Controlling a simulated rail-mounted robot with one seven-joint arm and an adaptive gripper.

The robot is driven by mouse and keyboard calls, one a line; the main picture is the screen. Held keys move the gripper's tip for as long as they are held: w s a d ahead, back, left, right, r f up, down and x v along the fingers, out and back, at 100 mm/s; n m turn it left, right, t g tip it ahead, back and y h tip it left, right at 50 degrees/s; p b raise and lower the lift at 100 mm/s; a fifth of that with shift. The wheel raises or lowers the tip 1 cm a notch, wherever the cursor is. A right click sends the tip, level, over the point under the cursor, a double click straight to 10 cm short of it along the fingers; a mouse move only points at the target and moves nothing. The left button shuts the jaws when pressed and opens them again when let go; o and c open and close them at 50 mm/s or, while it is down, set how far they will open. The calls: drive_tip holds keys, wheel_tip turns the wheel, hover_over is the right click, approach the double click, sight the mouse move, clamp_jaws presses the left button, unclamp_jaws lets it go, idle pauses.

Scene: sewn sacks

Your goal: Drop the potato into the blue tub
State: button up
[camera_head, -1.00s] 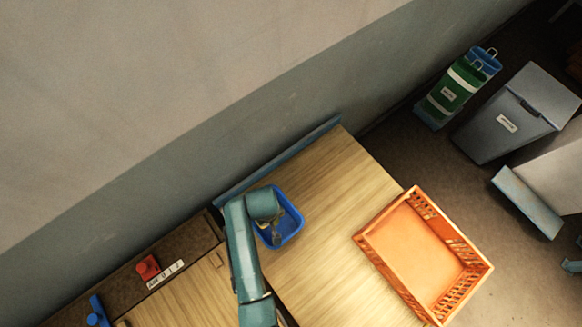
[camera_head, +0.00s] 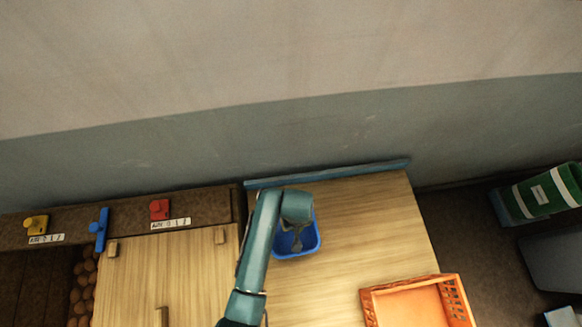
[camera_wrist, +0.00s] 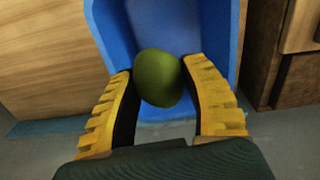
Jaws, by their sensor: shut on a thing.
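The potato (camera_wrist: 158,78) looks green and rounded in the wrist view. It sits between the two yellow ridged fingers of my gripper (camera_wrist: 160,90), which is shut on it. The blue tub (camera_wrist: 207,22) lies behind the potato in the wrist view, so the potato is over or within its opening; its exact height is hard to tell. In the head view the blue tub (camera_head: 312,245) stands on the wooden table, and my gripper (camera_head: 296,240) reaches down over it. My arm hides part of the tub, and the potato cannot be made out there.
An orange crate (camera_head: 372,306) stands on the table (camera_head: 370,225) at the right, with bare wood between it and the tub. A blue-grey strip (camera_head: 350,171) runs along the wall side. Red (camera_head: 159,209), blue (camera_head: 101,230) and yellow (camera_head: 36,224) fittings stand at the left.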

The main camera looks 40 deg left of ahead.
drive_tip(key=o, duration=1.2)
wheel_tip(320, 180, up, 12)
drive_tip(key=shift+r, duration=0.1)
drive_tip(key=w+d+r+m+t+p, duration=0.2)
drive_tip(key=w+d+r+t, duration=0.25)
drive_tip(key=r, duration=0.65)
drive_tip(key=w+d+r+m+t+p, duration=0.25)
drive_tip(key=w+d+r, duration=0.25)
drive_tip(key=r, duration=0.5)
drive_tip(key=w+d+r+m+t+p, duration=0.2)
drive_tip(key=w+d+r+t, duration=0.3)
drive_tip(key=r, duration=0.6)
drive_tip(key=s+d+r+m+t, duration=0.1)
drive_tip(key=s+r+t, duration=0.1)
drive_tip(key=r, duration=0.6)
drive_tip(key=s+d+r+m+t, duration=0.1)
drive_tip(key=s+r+t, duration=0.2)
drive_tip(key=r, duration=0.5)
drive_tip(key=s+r+m+t, duration=0.2)
drive_tip(key=r+t, duration=0.3)
drive_tip(key=r, duration=0.4)
drive_tip(key=shift+s+d, duration=0.4)
